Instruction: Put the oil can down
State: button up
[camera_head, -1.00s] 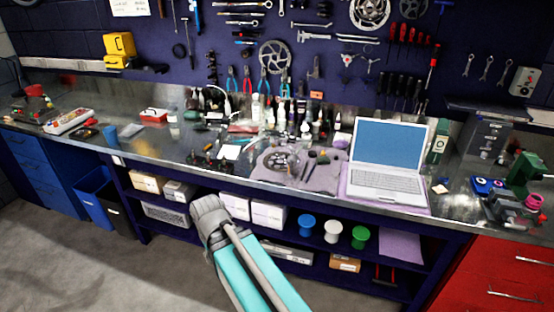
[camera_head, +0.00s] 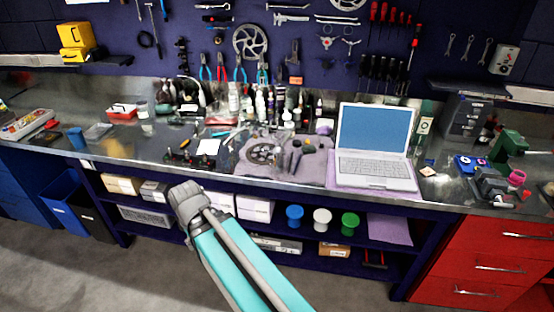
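My arm reaches up from the bottom of the head view, with teal links and a grey joint at its upper end. My gripper does not show, so I cannot see whether it holds anything. I cannot pick out the oil can with certainty. Several small bottles (camera_head: 262,107) stand at the back of the metal workbench (camera_head: 225,178). A green and white container (camera_head: 424,128) stands behind the laptop's right side, and I cannot tell what it is.
An open laptop (camera_head: 375,145) stands on the right of the bench, beside a grey mat (camera_head: 312,172) with parts on it. A green vise (camera_head: 508,145) is at the far right. Red drawers (camera_head: 480,250) and shelves with boxes (camera_head: 254,209) are below. Small bare patches show on the bench's left.

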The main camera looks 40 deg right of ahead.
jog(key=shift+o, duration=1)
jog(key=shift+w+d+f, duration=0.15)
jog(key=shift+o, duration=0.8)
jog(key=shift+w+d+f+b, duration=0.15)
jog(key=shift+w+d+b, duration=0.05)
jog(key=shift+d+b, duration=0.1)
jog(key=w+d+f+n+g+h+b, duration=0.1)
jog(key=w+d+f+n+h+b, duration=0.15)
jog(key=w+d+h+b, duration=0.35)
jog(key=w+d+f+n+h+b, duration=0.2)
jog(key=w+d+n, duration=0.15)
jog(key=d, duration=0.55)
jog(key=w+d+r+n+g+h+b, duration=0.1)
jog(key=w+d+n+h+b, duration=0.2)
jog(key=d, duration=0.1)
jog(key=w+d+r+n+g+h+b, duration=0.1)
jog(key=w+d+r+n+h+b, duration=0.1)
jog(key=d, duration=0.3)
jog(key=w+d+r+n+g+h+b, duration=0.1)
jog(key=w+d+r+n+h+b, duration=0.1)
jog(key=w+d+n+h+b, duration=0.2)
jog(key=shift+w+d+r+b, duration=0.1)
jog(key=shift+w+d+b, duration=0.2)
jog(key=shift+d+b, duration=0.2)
